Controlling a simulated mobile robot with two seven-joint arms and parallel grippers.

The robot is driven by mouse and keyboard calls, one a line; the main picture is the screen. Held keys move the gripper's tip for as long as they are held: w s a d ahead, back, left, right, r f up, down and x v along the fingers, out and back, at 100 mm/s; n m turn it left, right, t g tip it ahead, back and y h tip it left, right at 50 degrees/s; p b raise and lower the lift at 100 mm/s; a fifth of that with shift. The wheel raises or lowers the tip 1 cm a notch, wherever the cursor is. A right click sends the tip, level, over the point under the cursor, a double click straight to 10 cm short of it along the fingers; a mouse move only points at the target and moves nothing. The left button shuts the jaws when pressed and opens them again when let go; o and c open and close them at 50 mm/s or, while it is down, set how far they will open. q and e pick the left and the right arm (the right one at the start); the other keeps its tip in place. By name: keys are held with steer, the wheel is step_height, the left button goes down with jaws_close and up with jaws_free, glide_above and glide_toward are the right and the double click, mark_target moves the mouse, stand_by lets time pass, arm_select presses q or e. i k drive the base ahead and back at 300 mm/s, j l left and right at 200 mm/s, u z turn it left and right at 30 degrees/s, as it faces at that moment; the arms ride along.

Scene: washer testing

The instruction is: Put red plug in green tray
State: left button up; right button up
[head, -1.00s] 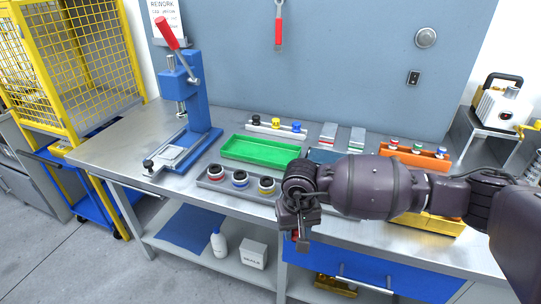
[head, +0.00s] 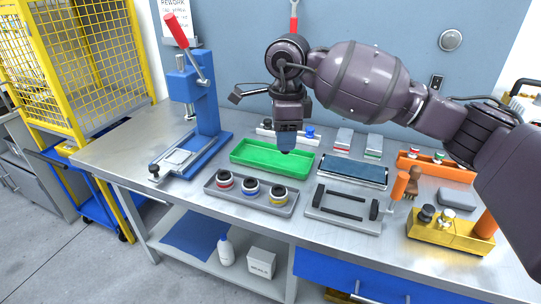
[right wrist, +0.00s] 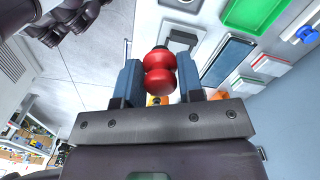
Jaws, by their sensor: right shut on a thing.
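My right gripper (head: 286,145) is shut on the red plug (right wrist: 160,72), which sits between its two blue fingers in the right wrist view. In the head view the plug is hidden by the gripper. The green tray (head: 262,158) lies on the bench, and its floor looks empty where it shows. My right gripper appears above the tray's right part in the head view; its height is hard to tell. The tray also shows at the upper right of the right wrist view (right wrist: 255,10). My left gripper is not seen in the head view.
A blue press (head: 200,105) stands left of the tray. A grey holder (head: 225,198) with ringed parts lies in front. A blue-topped tray (head: 353,172), a grey fixture (head: 345,217) and a yellow block (head: 440,238) are to the right. Small parts stand behind.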

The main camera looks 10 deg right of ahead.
mark_target(265, 158)
steer(key=i, duration=0.85)
